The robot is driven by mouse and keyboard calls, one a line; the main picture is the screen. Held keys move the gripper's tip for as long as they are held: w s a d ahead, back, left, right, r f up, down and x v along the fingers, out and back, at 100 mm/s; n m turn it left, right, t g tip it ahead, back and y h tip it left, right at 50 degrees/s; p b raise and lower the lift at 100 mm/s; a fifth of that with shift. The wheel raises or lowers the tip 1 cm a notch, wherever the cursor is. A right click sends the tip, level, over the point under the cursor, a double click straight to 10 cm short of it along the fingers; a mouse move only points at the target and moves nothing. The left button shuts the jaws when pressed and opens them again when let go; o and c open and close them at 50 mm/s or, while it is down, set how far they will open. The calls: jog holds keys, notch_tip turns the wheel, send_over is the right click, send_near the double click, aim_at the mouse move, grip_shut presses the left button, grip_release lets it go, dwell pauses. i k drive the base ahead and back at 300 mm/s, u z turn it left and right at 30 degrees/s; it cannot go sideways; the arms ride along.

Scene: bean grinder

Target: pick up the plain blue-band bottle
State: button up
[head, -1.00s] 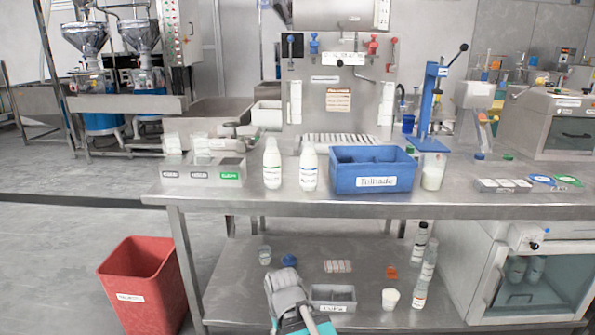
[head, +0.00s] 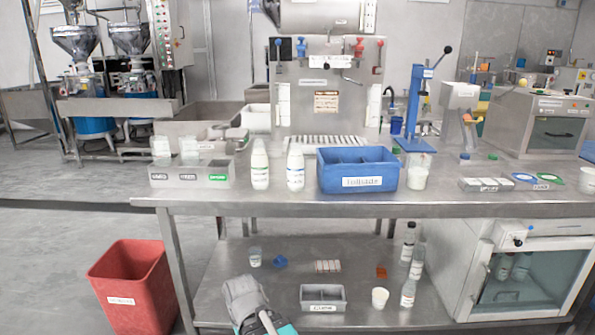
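Two white bottles stand upright on the steel counter, left of the blue bin: a left bottle (head: 260,165) with a greenish mark and a right bottle (head: 295,167) with a bluish mark. Several pale bottles with dark caps stand at the right of the lower shelf, including a rear one (head: 408,242) and a front one (head: 408,294). The bands are too small to tell which bottle is the plain blue-band one. The grey end of my arm, where my gripper (head: 243,294) seems to be, is low in front of the lower shelf, away from all bottles. Its fingers cannot be made out.
The blue bin (head: 358,184) and a jar (head: 418,176) stand right of the white bottles; a grey labelled tray (head: 191,181) is to their left. A grey box (head: 323,307) and cup (head: 380,297) sit on the lower shelf. A red bin (head: 128,297) stands on the floor.

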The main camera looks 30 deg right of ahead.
aim_at(296, 159)
jog(key=k, duration=1.6)
jog(key=z, duration=0.4)
jog(key=i, duration=1.2)
jog(key=u, duration=0.05)
